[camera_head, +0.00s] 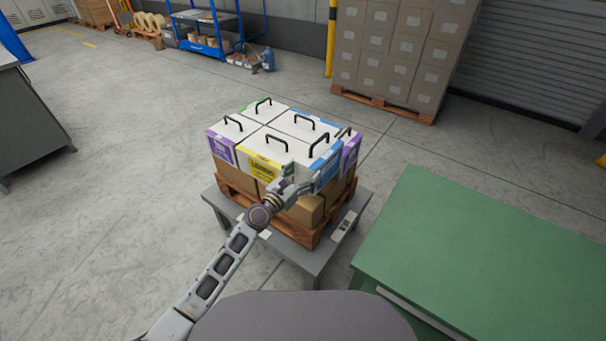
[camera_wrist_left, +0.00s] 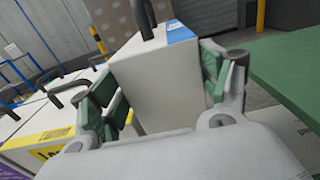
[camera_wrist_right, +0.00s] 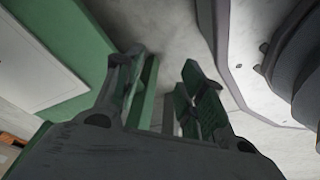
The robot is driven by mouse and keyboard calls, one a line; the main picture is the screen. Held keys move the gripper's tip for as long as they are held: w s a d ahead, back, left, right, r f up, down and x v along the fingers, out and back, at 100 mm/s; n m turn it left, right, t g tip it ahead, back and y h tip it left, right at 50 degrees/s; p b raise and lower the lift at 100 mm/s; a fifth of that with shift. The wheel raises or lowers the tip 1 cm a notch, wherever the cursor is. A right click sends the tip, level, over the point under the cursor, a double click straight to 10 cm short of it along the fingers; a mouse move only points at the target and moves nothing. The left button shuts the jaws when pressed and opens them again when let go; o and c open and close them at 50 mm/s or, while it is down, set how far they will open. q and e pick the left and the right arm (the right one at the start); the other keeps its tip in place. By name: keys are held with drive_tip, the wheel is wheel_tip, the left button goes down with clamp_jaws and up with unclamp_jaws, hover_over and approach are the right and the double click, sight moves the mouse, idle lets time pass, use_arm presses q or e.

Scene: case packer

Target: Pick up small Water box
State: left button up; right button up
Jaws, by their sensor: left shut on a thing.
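The small Water box (camera_head: 327,168), white with a blue label and a black handle, is at the front right of the box group in the head view. My left gripper (camera_head: 308,184) reaches it from the front. In the left wrist view, the gripper's green-padded fingers are shut on both sides of the white box (camera_wrist_left: 165,85), with its blue patch and handle at the top. Whether the box is lifted clear of the layer below cannot be told. My right gripper (camera_wrist_right: 163,95) shows only in its wrist view, with its fingers apart and nothing between them.
Other white handled boxes with purple, yellow (camera_head: 258,165), green and blue labels stand close beside it, on brown cartons (camera_head: 305,210) on a wooden pallet. A grey platform (camera_head: 290,255) is underneath. A green table (camera_head: 480,250) stands at the right. Stacked cartons (camera_head: 395,50) stand behind.

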use_arm(q)
wheel_tip(320, 180, up, 2)
drive_tip(key=shift+p, duration=0.55)
wheel_tip(320, 180, up, 6)
drive_tip(key=p, duration=0.4)
drive_tip(key=shift+r, duration=0.1)
drive_tip(key=shift+r+p, duration=0.65)
drive_tip(key=shift+r, duration=0.05)
use_arm(e)
drive_tip(key=s+d+f, duration=0.4)
drive_tip(key=s+d, duration=0.3)
drive_tip(key=s, duration=0.5)
drive_tip(key=shift+s+d+f+g+h, duration=0.15)
drive_tip(key=shift+d+g+h, duration=0.15)
drive_tip(key=shift+h, duration=0.1)
